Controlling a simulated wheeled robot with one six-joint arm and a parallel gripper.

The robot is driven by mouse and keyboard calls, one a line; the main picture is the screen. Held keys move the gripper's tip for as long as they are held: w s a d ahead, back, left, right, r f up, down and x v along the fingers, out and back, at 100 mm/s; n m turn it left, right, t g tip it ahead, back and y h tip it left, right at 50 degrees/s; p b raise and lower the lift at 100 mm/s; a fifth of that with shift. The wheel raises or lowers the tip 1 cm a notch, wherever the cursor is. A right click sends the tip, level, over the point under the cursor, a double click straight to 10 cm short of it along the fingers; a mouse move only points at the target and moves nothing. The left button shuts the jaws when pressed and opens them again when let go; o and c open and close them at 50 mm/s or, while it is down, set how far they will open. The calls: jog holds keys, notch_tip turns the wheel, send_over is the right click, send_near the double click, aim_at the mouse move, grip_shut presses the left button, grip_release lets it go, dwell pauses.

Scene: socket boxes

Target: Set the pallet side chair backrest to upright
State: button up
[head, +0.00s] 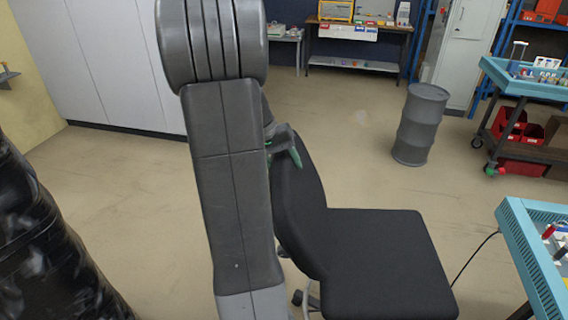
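The chair has a flat black seat (385,262) at the lower middle, and its black backrest (303,205) rises from the seat's left side. The backrest leans back to the left, away from the seat. My gripper (283,152), grey with green fingertips, is at the top of the backrest. One fingertip shows at the seat-facing side of the top edge; the other is partly hidden behind my arm. I cannot tell whether the fingers touch or grip the backrest. My arm also hides the backrest's left side and part of the chair base.
A black-wrapped stack (45,245) stands at the lower left. A blue-topped workbench (530,255) with a hanging cable is close at the right. A grey barrel (420,125) and a cart with red bins (515,135) stand farther back. The floor behind the chair is clear.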

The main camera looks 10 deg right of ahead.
jog(key=c, duration=0.9)
jog(key=shift+s+d+r, duration=0.1)
jog(key=shift+d+r, duration=0.05)
jog(key=shift+d, duration=0.2)
jog(key=o, duration=0.3)
jog(key=s+d+y, duration=0.1)
jog(key=d, duration=0.6)
jog(key=shift+s+d+f, duration=0.3)
jog(key=shift+s, duration=0.15)
jog(key=shift+f, duration=0.1)
jog(key=o, duration=1.1)
jog(key=shift+d, duration=0.25)
